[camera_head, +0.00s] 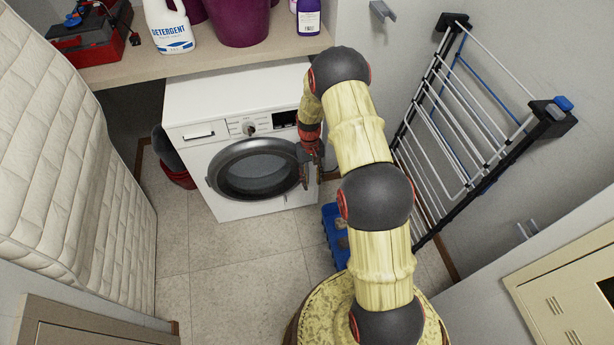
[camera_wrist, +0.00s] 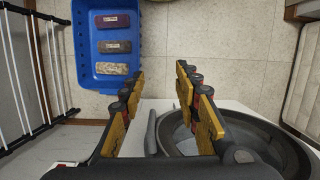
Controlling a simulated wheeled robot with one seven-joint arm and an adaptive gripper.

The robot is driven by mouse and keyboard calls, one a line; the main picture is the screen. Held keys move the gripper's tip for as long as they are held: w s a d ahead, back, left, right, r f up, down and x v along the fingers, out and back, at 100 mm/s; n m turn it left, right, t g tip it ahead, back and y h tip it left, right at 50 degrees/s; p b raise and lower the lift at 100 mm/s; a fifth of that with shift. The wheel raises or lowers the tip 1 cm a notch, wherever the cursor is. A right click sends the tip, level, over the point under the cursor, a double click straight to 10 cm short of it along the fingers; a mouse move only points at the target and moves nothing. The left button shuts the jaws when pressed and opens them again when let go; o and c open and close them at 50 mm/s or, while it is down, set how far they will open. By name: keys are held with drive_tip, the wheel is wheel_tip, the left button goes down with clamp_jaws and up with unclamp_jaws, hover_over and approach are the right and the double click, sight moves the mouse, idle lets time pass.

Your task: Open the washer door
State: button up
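The white washer (camera_head: 185,98) stands under a shelf. Its round door (camera_head: 215,172), with a dark grey ring and glass middle, looks closed in the head view. My gripper (camera_head: 312,172) is at the right edge of the door, in front of the washer. In the wrist view my gripper (camera_wrist: 160,80) is open, its yellow fingers apart. The door ring (camera_wrist: 290,150) shows at the lower right, partly behind the right finger. A narrow grey piece (camera_wrist: 151,132), perhaps the door handle, shows between the fingers. I cannot tell whether either finger touches it.
A blue crate (camera_head: 331,236) with bricks is on the floor right of the washer; it also shows in the wrist view (camera_wrist: 91,77). A drying rack (camera_head: 450,120) leans at the right. A mattress (camera_head: 75,170) stands at the left. The floor before the washer is clear.

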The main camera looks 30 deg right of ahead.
sight(307, 168)
drive_tip(key=w+d+f, duration=0.3)
drive_tip(key=w+f, duration=0.1)
drive_tip(key=f, duration=0.7)
drive_tip(key=w, duration=0.2)
drive_tip(key=w+d+t, duration=0.1)
drive_tip(key=w, duration=0.2)
drive_tip(key=w+d+r+n+t, duration=0.1)
drive_tip(key=w, duration=0.2)
drive_tip(key=shift+r+h, duration=0.1)
drive_tip(key=shift+h, duration=0.2)
drive_tip(key=shift+w+t, duration=0.3)
wheel_tip(307, 168, down, 8)
drive_tip(key=shift+r+b, duration=0.15)
drive_tip(key=shift+b, duration=1.1)
drive_tip(key=shift+c, duration=0.9)
clamp_jaws()
